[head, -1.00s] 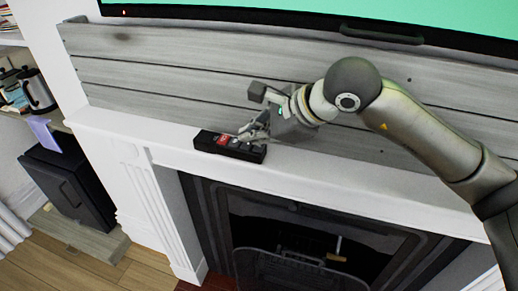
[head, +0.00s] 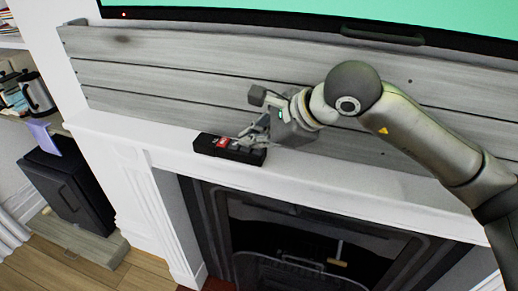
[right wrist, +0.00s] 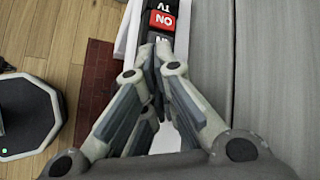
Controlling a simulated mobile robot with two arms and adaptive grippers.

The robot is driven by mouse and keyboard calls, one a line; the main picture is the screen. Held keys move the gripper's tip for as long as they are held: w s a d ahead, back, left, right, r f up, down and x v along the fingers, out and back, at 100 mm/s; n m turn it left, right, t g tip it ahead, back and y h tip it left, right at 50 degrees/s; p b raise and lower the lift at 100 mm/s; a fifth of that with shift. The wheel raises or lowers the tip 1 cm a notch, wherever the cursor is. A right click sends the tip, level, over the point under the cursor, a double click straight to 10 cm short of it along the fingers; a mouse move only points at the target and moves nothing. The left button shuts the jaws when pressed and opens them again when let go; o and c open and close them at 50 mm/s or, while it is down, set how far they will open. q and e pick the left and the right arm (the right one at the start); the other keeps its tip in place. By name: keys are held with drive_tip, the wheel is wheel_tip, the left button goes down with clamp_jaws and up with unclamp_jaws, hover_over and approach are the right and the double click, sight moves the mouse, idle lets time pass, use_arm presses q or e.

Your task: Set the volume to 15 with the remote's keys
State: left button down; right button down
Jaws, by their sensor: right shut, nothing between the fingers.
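The black remote (head: 229,149) with a red key lies on the white mantel. In the right wrist view the fingertips (right wrist: 156,52) come together just below the red key and cover part of the remote. I cannot tell whether they touch a key. The TV screen (head: 330,8) is plain green in the visible part, with no number showing.
The white mantel (head: 360,180) runs below the grey plank wall (head: 180,70) and is clear right of the remote. The fireplace (head: 300,235) is below. A kettle (head: 38,93) and a black box (head: 62,180) stand at the left.

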sight(256, 152)
drive_tip(key=shift+f, duration=0.2)
drive_tip(key=shift+r, duration=0.15)
idle(0.5)
drive_tip(key=shift+r, duration=0.65)
drive_tip(key=shift+r+p, duration=0.95)
drive_tip(key=shift+r, duration=1.65)
drive_tip(key=shift+f, duration=0.1)
idle(1.2)
